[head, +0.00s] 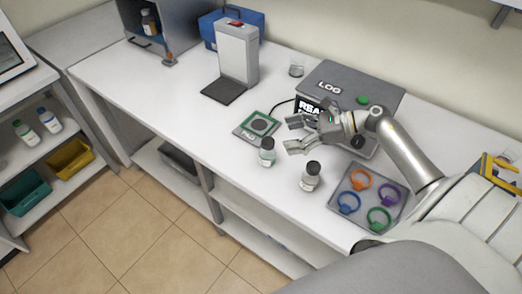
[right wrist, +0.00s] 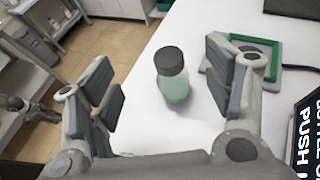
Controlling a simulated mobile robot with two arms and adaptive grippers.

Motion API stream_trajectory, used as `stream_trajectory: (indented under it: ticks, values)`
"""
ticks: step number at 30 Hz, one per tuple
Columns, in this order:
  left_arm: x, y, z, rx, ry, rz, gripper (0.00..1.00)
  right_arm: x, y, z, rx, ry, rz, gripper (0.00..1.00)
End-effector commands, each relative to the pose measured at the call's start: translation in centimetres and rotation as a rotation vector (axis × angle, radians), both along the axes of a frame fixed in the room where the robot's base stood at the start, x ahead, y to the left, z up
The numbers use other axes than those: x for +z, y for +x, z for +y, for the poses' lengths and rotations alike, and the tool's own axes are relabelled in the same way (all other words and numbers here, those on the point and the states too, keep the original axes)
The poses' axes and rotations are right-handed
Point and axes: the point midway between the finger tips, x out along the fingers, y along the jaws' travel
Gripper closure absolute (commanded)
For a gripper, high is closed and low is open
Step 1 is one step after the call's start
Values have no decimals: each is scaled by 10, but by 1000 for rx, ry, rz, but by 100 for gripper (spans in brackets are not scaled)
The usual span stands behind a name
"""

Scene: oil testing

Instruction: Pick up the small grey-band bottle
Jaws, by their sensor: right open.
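Two small dark-capped bottles stand upright near the table's front edge in the head view. One, with pale green contents (head: 267,157), is beside the green-framed pad; the other, with a whitish-grey body (head: 310,182), stands to its right and nearer. I cannot clearly make out a grey band on either. My right gripper (head: 290,135) is open and empty, behind the two bottles, fingers pointing left. In the right wrist view the pale green bottle (right wrist: 175,88) shows between the open fingers (right wrist: 165,88), ahead of them and apart.
A green-framed pad (head: 245,137) lies left of the gripper. A grey LOG device (head: 335,80) with a screen stands behind it. A tray (head: 347,223) with coloured rings lies right of the bottles. A tall white device (head: 238,52) stands farther left.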

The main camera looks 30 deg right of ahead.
Motion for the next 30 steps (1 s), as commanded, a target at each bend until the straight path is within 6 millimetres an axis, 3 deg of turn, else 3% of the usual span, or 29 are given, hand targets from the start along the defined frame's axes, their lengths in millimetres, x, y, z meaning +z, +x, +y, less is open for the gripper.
stream_trajectory:
  ticks: [11, 18, 30]
  values:
    - [-45, -20, 1, 0, 2, 29, 77, -43, 0, 0, 0, 1, 0, 26]
    - [-67, -16, 1, 0, 2, 24, 77, -66, 0, 0, 0, 1, 0, 26]
    - [-53, -7, -1, -1, 0, 8, 77, -76, 17, 20, -2, 4, -1, 26]
